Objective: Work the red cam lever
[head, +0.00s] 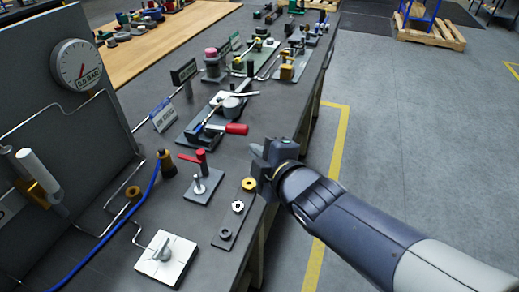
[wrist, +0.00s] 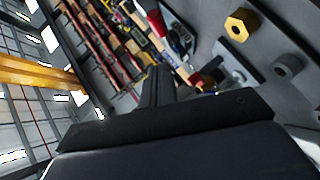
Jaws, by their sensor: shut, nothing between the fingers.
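A red lever with a flat arm and an upright red post (head: 201,157) stands at the back edge of a small grey plate. In the wrist view it shows as a red piece (wrist: 194,79) just right of the fingers. A second red part, a thick handle (head: 237,129), sticks out to the right from a fixture further back. It also shows in the wrist view (wrist: 173,36). I cannot tell for sure which one is the cam lever; the first looks more like it. My gripper (head: 260,150) is shut and empty, at the bench's right edge, apart from both.
A silver stud (head: 198,185) stands on the small grey plate. A strip with several nuts, one yellow (head: 249,184), lies near the bench edge. A white plate with a grey knob (head: 167,251) and a blue hose (head: 133,222) are nearer left.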

